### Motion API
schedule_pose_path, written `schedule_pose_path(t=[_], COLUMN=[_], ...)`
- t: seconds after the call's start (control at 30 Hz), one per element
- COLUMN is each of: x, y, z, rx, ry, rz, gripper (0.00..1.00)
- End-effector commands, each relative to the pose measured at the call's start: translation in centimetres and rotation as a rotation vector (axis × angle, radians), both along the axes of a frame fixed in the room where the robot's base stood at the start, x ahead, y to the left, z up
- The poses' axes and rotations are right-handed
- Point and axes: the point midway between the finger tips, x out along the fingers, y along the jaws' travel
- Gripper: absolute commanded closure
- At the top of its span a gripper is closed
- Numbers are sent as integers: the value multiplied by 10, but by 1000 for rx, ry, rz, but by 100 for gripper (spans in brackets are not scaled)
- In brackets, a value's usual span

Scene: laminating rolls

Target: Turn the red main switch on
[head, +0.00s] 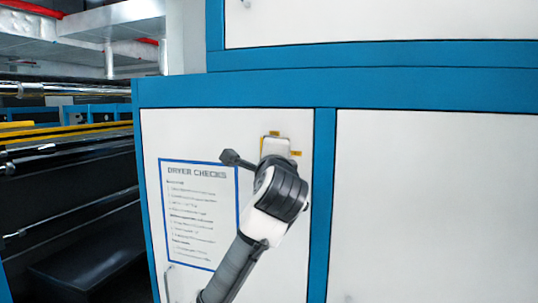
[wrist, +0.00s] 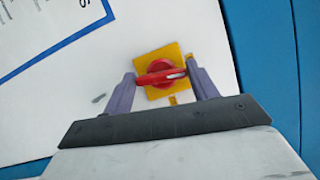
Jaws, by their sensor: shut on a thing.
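The red main switch (wrist: 158,78) sits on a square yellow plate (wrist: 150,60) in the wrist view. Its grip bar lies nearly level there, with a pale mark towards the right end. My gripper (wrist: 161,75) has one finger at each end of the bar and is shut on it. In the head view my wrist and gripper body cover the switch. Small yellow tags (head: 275,133) show above it and to its right (head: 296,153); their lettering cannot be read.
The switch is on a white panel (head: 400,200) with blue frame edges (head: 322,200). A "Dryer checks" sheet (head: 200,215) hangs left of my arm. A metal handle (head: 167,280) is low on the panel. Dark rollers (head: 70,155) lie far left.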

Motion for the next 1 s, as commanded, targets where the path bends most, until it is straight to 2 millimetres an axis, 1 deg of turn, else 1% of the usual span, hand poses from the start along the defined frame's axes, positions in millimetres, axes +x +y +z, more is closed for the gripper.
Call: schedule_pose_path(t=[0.2, 0.4, 0.9, 0.93, 1.0], x=[0, 0, 0, 0, 0], y=[0, 0, 0, 1, 0], z=[1, 1, 0, 0, 0], rx=[-102, -149, -163, -163, -162], ry=[33, 49, 53, 53, 53], rz=[-1, 1, 1, 1, 1], gripper=[65, 65, 65, 38, 29])
